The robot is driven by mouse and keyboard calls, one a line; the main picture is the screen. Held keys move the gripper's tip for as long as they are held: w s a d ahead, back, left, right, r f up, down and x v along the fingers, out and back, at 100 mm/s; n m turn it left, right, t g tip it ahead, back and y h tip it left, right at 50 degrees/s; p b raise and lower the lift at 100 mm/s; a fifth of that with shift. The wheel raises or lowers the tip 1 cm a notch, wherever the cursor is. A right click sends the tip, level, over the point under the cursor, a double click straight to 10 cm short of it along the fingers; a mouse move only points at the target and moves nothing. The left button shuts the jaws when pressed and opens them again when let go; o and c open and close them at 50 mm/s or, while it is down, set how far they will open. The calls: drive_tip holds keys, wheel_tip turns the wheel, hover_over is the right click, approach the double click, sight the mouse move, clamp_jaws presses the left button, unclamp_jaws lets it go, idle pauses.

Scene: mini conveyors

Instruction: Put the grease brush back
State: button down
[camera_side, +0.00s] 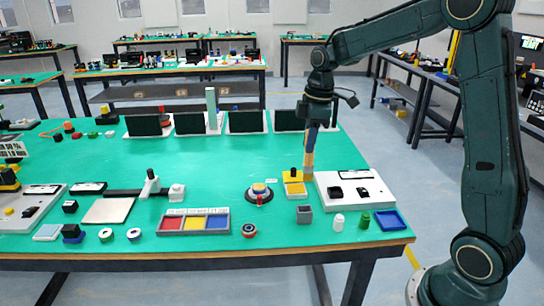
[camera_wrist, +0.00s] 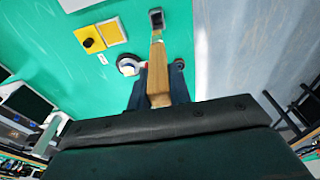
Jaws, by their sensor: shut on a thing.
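The grease brush (camera_side: 309,160) has a tan handle and hangs nearly upright from my gripper (camera_side: 316,122) in the side view. My gripper is shut on it above the right part of the green table. In the wrist view the brush (camera_wrist: 158,75) runs up the middle between the dark fingers (camera_wrist: 158,95). Its far end lies in line with a grey square thing (camera_wrist: 157,17), and I cannot tell if they touch. In the side view a grey open cup (camera_side: 304,215) stands near the table's front edge, lower in the picture than the brush.
Yellow blocks (camera_side: 293,185) sit close to the brush's lower end. A white controller panel (camera_side: 352,188) is to the right. A white bottle (camera_side: 338,222), a green bottle (camera_side: 364,220) and a blue tray (camera_side: 389,220) stand near the front edge. A round dial (camera_side: 260,194) is to the left.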

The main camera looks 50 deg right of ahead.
sight(307, 180)
drive_tip(key=shift+f, duration=7.3)
drive_tip(key=c, duration=1.3)
unclamp_jaws()
drive_tip(key=r, duration=0.8)
drive_tip(key=s+d+r, duration=0.1)
drive_tip(key=r, duration=0.3)
drive_tip(key=shift+r, duration=0.15)
